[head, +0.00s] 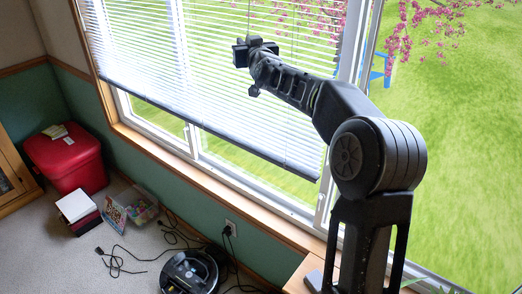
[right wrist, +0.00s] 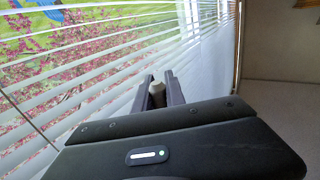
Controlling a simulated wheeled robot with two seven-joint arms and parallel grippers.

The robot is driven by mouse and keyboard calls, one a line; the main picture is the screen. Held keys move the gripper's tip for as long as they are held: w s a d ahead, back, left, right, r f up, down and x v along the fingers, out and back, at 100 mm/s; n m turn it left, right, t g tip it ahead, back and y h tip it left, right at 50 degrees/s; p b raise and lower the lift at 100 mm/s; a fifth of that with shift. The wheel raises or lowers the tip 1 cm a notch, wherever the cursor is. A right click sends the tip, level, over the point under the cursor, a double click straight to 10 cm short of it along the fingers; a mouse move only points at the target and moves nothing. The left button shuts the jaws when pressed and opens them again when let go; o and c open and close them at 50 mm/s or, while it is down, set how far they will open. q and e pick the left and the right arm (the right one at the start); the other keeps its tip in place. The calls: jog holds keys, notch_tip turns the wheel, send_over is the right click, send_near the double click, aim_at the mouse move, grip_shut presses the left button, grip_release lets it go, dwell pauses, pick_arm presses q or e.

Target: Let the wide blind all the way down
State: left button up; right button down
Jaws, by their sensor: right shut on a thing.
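The wide white blind (head: 150,55) hangs across the large window in the head view. Its bottom rail sits above the sill, and a strip of bare glass shows below it. My right gripper (head: 242,54) is in front of the blind's slats. A thin cord rises above the gripper in the head view. My left gripper is not in view.
A wooden sill (head: 180,165) runs below the window. On the floor are a red box (head: 65,160), a bin of toys (head: 138,205), a round robot vacuum (head: 190,272) and loose black cables. The wall below the sill is green.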

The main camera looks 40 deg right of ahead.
jog(key=shift+w+a+f, duration=0.1)
jog(key=shift+f, duration=0.05)
notch_tip(320, 180, up, 9)
jog(key=shift+p, duration=0.45)
dwell(0.4)
notch_tip(320, 180, up, 9)
dwell(0.4)
